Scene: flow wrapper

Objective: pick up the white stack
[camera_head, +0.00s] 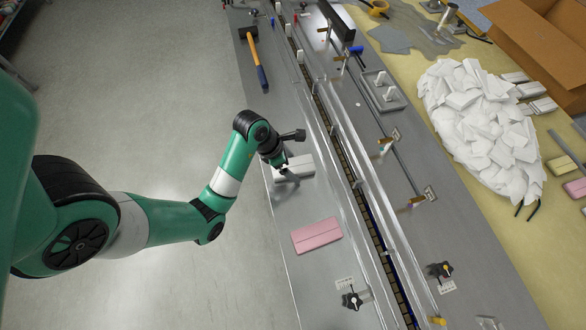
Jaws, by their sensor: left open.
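The white stack (299,164) lies flat on the near grey ledge of the machine, left of the conveyor channel. My left gripper (287,174) is open at the stack's left side, very close above it; the wrist covers part of the stack. I cannot tell whether the fingers touch it. My right gripper is not in view.
A pink stack (317,235) lies on the same ledge, nearer the bottom. A hammer (256,58) lies farther up. A black knob (352,300) stands at the bottom. Across the conveyor, a heap of white packets (480,125) and a cardboard box (545,40) occupy the table.

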